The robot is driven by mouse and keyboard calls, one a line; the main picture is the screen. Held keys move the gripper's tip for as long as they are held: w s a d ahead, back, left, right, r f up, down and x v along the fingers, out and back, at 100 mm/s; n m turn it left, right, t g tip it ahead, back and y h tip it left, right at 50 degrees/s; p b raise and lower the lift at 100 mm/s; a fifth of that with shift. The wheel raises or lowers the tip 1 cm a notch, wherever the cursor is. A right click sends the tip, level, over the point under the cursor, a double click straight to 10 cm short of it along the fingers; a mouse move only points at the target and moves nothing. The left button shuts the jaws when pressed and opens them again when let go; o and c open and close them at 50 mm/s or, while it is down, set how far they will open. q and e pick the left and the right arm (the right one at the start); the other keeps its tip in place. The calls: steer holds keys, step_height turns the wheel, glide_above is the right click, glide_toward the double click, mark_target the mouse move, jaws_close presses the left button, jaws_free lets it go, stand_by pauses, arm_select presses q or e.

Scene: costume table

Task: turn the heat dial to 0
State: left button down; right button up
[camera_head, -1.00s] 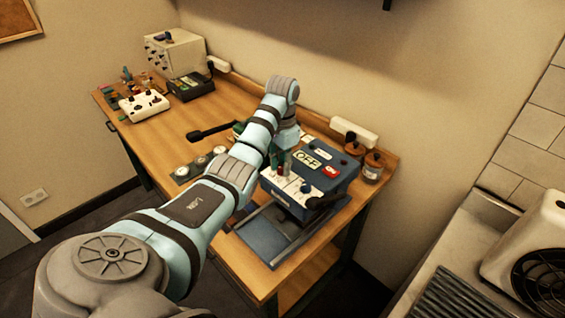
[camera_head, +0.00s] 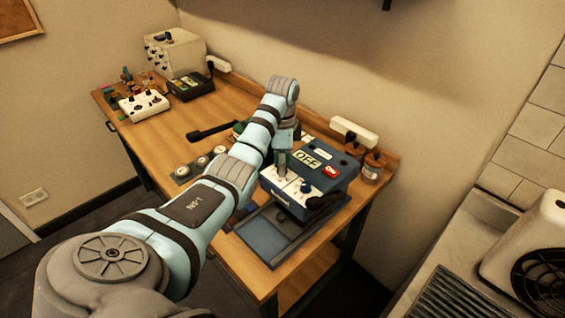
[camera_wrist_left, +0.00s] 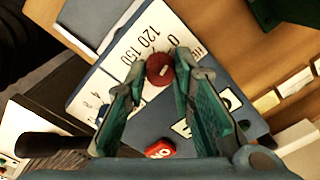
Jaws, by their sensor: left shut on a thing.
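The blue heat press (camera_head: 310,180) stands on the wooden table, with a white panel on its front. The red heat dial (camera_wrist_left: 160,70) sits on this panel, and a small white mark shows on its top. The printed numbers 0, 120 and 150 lie beside it in the left wrist view. My left gripper (camera_wrist_left: 161,66) is shut on the dial, one finger on each side. In the head view my left gripper (camera_head: 281,168) reaches down onto the panel and hides the dial. My right gripper is not in view.
A blue knob (camera_head: 306,187) sits beside the gripper on the panel. A red ON button (camera_head: 330,171) and an OFF sign (camera_head: 307,159) are on the press top. A black lever (camera_head: 322,203) sticks out at the front. Jars (camera_head: 372,168) stand right of the press.

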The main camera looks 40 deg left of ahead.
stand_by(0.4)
arm_select(q)
steer(key=c, duration=1.3)
jaws_free()
steer(key=shift+c, duration=0.2)
